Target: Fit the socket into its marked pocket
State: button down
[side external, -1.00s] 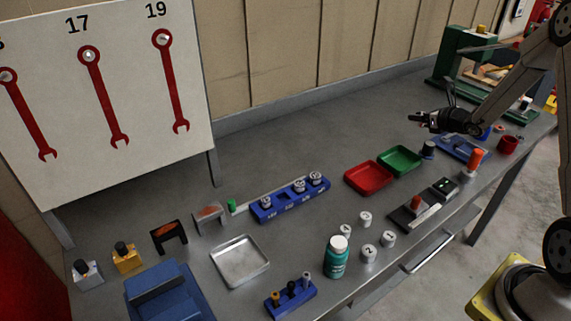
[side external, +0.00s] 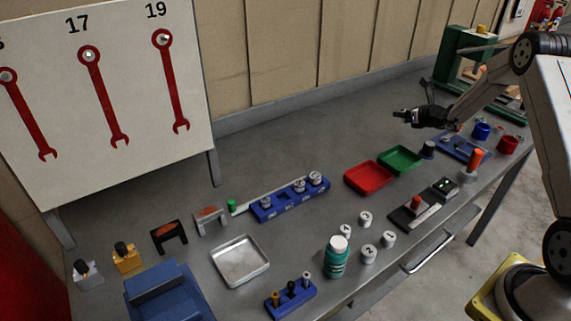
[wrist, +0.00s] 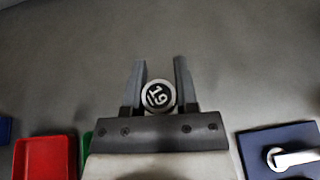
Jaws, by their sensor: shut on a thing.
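The socket (wrist: 158,95) is a round metal piece with a dark top marked 19. It sits between the two fingers of my gripper (wrist: 158,88), which is shut on it. In the side view my gripper (side external: 405,116) is above the back part of the bench, right of the blue socket rack (side external: 263,216) and well apart from it. The socket is hard to make out there. The rack holds several sockets and has one empty square pocket (side external: 282,196) between them. The labels on its front are too small to read.
A red tray (side external: 368,178) and a green tray (side external: 400,160) lie between the gripper and rack. A teal bottle (side external: 336,262), white numbered cylinders (side external: 369,253) and a metal tray (side external: 240,262) stand nearer the front. The bench behind the rack is clear.

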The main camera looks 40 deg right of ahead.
send_over(390, 135)
jog(key=shift+s+a+f, duration=0.15)
jog(key=shift+f, duration=2.55)
jog(key=shift+w+f, duration=0.2)
jog(key=shift+f, duration=1.55)
jog(key=shift+f, duration=0.15)
jog(key=shift+c, duration=1.9)
grip_release()
jog(key=shift+s, duration=0.1)
